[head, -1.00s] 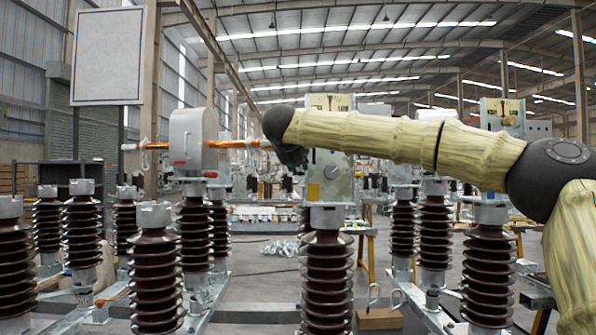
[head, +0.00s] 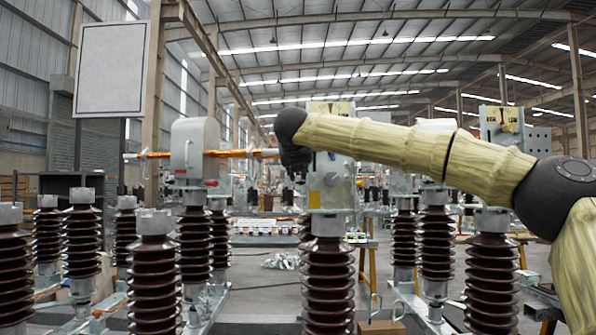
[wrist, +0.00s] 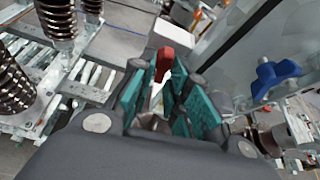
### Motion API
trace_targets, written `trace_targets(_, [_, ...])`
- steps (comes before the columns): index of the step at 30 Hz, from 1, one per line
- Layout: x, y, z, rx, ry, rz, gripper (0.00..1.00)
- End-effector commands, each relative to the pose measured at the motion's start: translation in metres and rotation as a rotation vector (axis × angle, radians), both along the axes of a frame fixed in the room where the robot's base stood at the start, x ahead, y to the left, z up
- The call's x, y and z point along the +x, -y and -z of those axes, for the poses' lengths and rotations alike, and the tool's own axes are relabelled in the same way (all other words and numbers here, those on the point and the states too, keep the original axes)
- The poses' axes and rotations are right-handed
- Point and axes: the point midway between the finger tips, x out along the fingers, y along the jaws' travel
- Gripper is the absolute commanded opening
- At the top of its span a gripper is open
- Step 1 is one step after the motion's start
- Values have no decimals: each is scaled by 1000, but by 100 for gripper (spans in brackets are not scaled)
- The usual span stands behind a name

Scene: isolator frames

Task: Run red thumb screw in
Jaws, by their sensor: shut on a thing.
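The red thumb screw (wrist: 165,62) shows in the wrist view between the teal pads of my gripper (wrist: 168,95). Its red head sticks out past the pads, and my gripper is shut on it. The screw's shank and any hole under it are hidden. In the head view my gripper (head: 294,163) is a dark shape pointing down at the left edge of a grey metal box (head: 331,185) on a brown ribbed insulator. The screw cannot be made out there.
A blue thumb screw (wrist: 275,76) sits on a grey panel right of my gripper in the wrist view. Brown insulators (head: 155,270) stand in rows. A grey housing (head: 194,150) with a copper-coloured bar (head: 235,153) is to the left.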

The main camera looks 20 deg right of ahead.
Motion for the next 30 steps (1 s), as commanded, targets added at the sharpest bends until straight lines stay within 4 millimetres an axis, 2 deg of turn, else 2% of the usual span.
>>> trace_targets(2, [0, 1, 2, -1, -3, 2, 0])
trace_targets(3, [0, 1, 2, -1, -3, 2, 21])
trace_targets(4, [0, 1, 2, -1, -3, 2, 23])
trace_targets(13, [0, 0, 0, -1, -1, 0, 23])
trace_targets(17, [-6, -3, -3, -2, 0, -1, 23])
trace_targets(20, [-17, -6, -8, -2, 1, -2, 23])
trace_targets(30, [-71, -24, -31, -1, 1, -1, 23])
